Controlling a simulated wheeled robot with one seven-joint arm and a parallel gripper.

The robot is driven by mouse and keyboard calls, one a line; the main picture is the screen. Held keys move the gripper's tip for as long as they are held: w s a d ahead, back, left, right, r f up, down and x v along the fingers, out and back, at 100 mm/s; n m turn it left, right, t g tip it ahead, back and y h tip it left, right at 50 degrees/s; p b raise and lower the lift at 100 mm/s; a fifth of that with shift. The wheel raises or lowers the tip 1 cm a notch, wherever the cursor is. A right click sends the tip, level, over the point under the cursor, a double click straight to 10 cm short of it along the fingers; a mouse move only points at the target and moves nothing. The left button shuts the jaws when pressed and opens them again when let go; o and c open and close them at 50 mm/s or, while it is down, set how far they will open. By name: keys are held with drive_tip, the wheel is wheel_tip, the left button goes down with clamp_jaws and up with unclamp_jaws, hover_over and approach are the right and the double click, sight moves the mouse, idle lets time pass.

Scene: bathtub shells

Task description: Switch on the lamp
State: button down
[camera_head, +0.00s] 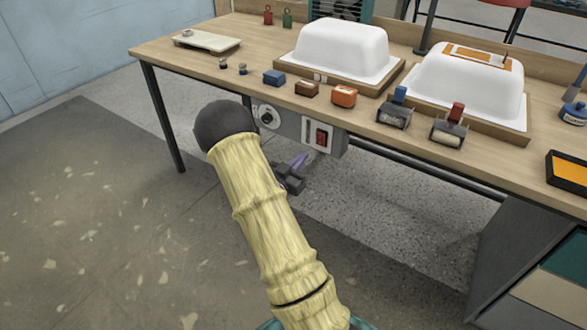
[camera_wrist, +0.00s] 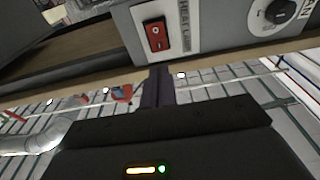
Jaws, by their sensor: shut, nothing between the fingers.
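A red rocker switch (camera_head: 320,137) sits on a grey control box under the table's front edge. In the wrist view the red switch (camera_wrist: 156,36) stands beside a label that seems to read HEAT LAMP. My gripper (camera_head: 301,159) is shut and empty, just below and left of the switch in the head view. In the wrist view its dark fingers (camera_wrist: 157,82) point toward the switch with a gap between them. I cannot tell which way the rocker is tipped. No lit lamp can be made out.
A round dial (camera_head: 266,117) sits on the same box, marked FAN in the wrist view (camera_wrist: 275,14). The wooden table (camera_head: 215,75) holds two white tub shells (camera_head: 342,48), coloured blocks (camera_head: 344,95) and small tools. The floor in front is clear.

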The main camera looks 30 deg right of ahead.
sight(319, 135)
drive_tip(key=b+x, duration=0.1)
drive_tip(key=x, duration=0.7)
drive_tip(key=shift+w+d, duration=0.1)
drive_tip(key=shift+w+r, duration=0.1)
drive_tip(key=shift+r, duration=0.05)
